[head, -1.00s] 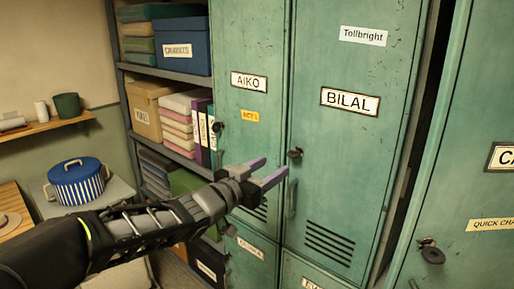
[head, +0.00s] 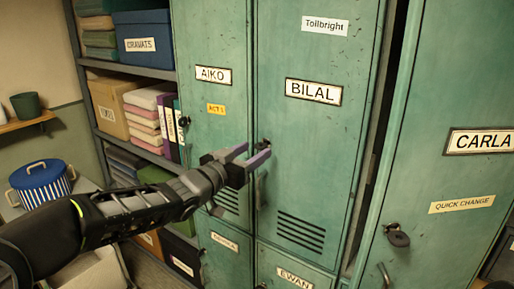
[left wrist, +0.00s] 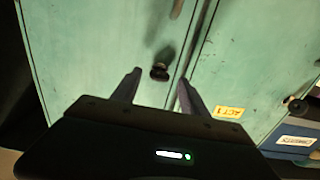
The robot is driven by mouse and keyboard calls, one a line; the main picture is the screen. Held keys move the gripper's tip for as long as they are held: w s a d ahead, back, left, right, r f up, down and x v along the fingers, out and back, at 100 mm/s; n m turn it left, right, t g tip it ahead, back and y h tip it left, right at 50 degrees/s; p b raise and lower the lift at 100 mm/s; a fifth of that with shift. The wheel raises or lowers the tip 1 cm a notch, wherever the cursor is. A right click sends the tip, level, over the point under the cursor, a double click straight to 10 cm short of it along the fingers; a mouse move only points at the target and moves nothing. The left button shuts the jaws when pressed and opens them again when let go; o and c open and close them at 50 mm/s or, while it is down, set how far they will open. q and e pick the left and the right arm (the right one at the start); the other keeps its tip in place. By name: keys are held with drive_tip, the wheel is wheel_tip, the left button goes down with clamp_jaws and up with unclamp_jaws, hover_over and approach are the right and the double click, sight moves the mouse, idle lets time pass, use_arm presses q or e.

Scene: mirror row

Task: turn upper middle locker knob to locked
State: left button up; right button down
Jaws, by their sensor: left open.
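The upper middle locker (head: 318,140) is a shut green door labelled BILAL. Its small dark knob (head: 264,144) sits at the door's left edge, partly hidden by my gripper. In the left wrist view the knob (left wrist: 160,72) shows between and beyond the fingertips, apart from both. I cannot tell whether it stands at locked. My left gripper (head: 256,153) is open and empty, in front of the knob, with purple-grey fingers. It also shows in the left wrist view (left wrist: 157,88). My right gripper is not in view.
The AKIO-side locker, labelled AIKO (head: 213,75), has its own knob (head: 184,121). The CARLA locker (head: 450,100) with a knob (head: 397,236) stands at right. A door handle (head: 261,190) is below the gripper.

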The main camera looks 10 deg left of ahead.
use_arm(q)
drive_tip(key=shift+x, duration=1.2)
clamp_jaws()
